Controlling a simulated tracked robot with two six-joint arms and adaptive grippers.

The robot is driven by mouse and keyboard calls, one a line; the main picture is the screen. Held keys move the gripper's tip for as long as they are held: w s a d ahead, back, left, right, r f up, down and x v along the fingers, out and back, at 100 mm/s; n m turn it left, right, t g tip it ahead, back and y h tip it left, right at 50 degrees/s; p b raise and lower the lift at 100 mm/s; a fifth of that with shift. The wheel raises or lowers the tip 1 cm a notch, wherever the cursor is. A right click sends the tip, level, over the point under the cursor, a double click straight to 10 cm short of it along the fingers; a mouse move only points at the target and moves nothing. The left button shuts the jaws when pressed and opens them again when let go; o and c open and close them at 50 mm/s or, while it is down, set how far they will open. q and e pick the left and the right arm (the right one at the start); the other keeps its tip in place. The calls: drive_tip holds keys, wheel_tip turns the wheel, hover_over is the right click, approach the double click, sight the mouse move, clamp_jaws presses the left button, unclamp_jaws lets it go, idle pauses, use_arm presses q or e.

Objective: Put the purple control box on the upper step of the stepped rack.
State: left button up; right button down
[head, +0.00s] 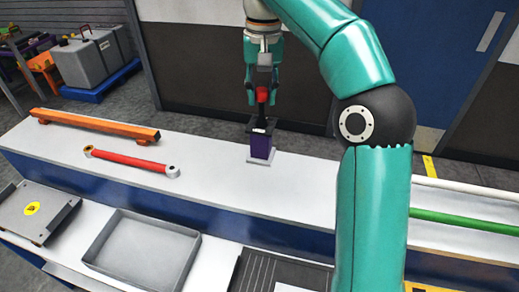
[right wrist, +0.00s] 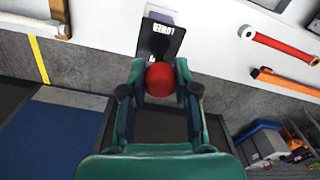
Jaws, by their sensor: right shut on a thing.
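The purple control box (head: 260,147) is upright at the white upper step (head: 220,178) of the stepped rack, with a pale flat plate at its foot. I cannot tell whether it rests on the step or hangs just above. Its dark top with a white label shows in the right wrist view (right wrist: 160,42). My right gripper (head: 262,97) points down over the box and is shut on its red knob (right wrist: 160,79). The knob sits between the two fingers. My left gripper is not in view.
The step is clear around the box.

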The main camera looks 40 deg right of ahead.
sight(262, 139)
wheel_tip(262, 139, down, 8)
drive_tip(key=shift+s+r+b, duration=0.15)
drive_tip(key=shift+r+b, duration=0.05)
drive_tip(key=shift+b, duration=0.7)
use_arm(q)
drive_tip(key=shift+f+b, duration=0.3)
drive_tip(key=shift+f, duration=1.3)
use_arm(e)
drive_tip(key=shift+f, duration=2.45)
drive_tip(key=shift+f, duration=0.2)
drive_tip(key=c, duration=0.9)
unclamp_jaws()
drive_tip(key=shift+o, duration=0.2)
wheel_tip(262, 139, up, 12)
drive_tip(key=p, duration=0.2)
drive_tip(key=shift+d+f+p, duration=0.1)
drive_tip(key=shift+p, duration=0.25)
drive_tip(key=shift+r, duration=0.25)
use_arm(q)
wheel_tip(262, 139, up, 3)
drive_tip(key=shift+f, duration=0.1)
